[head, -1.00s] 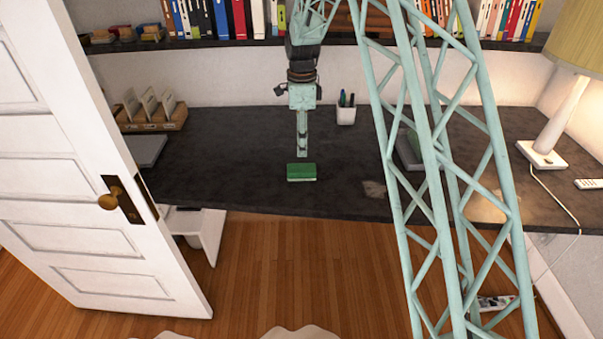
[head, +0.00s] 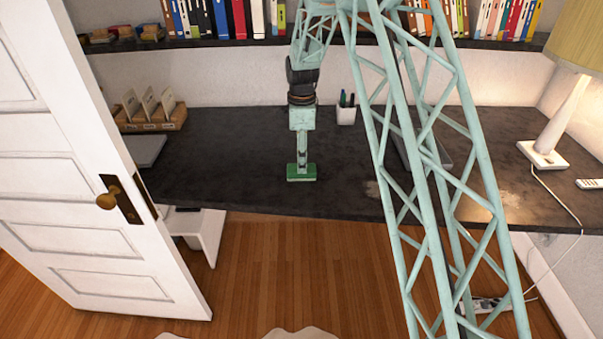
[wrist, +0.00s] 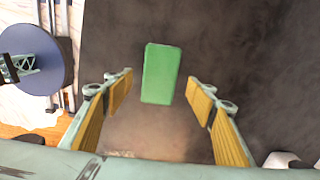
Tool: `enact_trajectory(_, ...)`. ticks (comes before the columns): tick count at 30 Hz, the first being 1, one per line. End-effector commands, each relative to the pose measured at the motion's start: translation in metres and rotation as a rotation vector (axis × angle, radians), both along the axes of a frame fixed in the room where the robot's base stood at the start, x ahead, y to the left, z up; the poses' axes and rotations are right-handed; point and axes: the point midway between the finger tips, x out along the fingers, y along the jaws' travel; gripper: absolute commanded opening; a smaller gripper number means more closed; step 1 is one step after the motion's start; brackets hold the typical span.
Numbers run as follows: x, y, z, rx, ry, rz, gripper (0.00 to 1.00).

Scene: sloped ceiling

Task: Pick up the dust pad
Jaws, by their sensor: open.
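The dust pad (head: 292,174) is a small green block with a pale lower edge. It lies flat on the dark desk, near the front edge. The pad also shows in the wrist view (wrist: 161,72), upper middle, slightly tilted. My gripper (head: 302,161) points down above the pad and hides part of it in the head view. In the wrist view my gripper (wrist: 161,82) is open, with yellow-padded fingers left and right of the pad. Gaps show on both sides, and nothing is held. I cannot tell the exact height above the pad.
The dark desk (head: 220,160) is clear around the pad. A white pen cup (head: 346,115) stands behind and right. A card holder (head: 150,120) and a grey flat item (head: 147,150) are at left. A lamp (head: 560,120) stands right. An open white door (head: 90,190) is front left.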

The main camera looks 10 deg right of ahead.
Motion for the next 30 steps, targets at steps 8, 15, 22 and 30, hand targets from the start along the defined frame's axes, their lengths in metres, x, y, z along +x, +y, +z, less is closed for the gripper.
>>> enact_trajectory(8, 0.0, 0.0, -0.007, 0.0, 0.001, 0.0, 0.51)
enact_trajectory(15, -0.001, 0.001, -0.032, 0.0, 0.002, 0.0, 0.51)
enact_trajectory(22, 0.0, 0.001, -0.05, 0.0, 0.0, 0.0, 0.51)
enact_trajectory(30, 0.0, 0.001, -0.052, 0.0, 0.0, 0.0, 0.51)
